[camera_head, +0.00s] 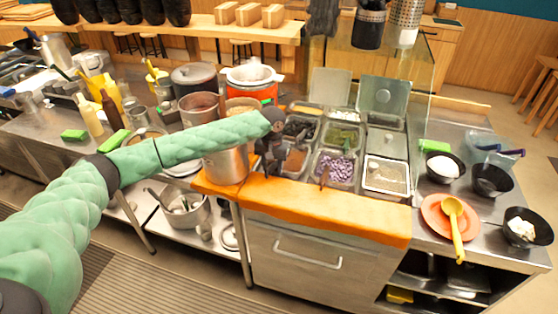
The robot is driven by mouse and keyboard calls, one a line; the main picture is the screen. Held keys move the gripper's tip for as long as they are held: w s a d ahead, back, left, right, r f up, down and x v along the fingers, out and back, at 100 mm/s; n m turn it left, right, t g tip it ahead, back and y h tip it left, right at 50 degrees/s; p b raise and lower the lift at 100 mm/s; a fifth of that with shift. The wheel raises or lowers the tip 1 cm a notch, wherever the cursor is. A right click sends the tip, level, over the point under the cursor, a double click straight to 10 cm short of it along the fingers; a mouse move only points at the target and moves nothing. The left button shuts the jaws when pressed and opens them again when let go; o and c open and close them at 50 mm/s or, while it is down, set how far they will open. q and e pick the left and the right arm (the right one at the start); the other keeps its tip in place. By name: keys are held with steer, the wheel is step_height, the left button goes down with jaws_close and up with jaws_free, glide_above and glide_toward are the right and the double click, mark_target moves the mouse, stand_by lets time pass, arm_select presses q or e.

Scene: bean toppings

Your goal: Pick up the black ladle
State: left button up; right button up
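My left arm, in a green sleeve, reaches in from the left. Its dark gripper (271,166) points down at the left edge of the topping bins, near a bin of brown topping (294,161). The gap between its fingers is too small and dark to read. Slim dark handles stand in the bins, one at the purple bean bin (325,176) and another at the green topping bin (347,146). I cannot tell which of these, if any, is the black ladle. The gripper hides part of the bins' left side. My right gripper is out of view.
Steel pots (226,166) stand left of the bins. An orange board edge (330,216) runs along the counter's front. At right are black bowls (491,180) and an orange plate (433,222) with a yellow spoon (455,222). A glass guard rises behind the bins.

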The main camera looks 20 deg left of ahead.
arm_select(q)
jaws_close()
steer(key=shift+r, duration=0.15)
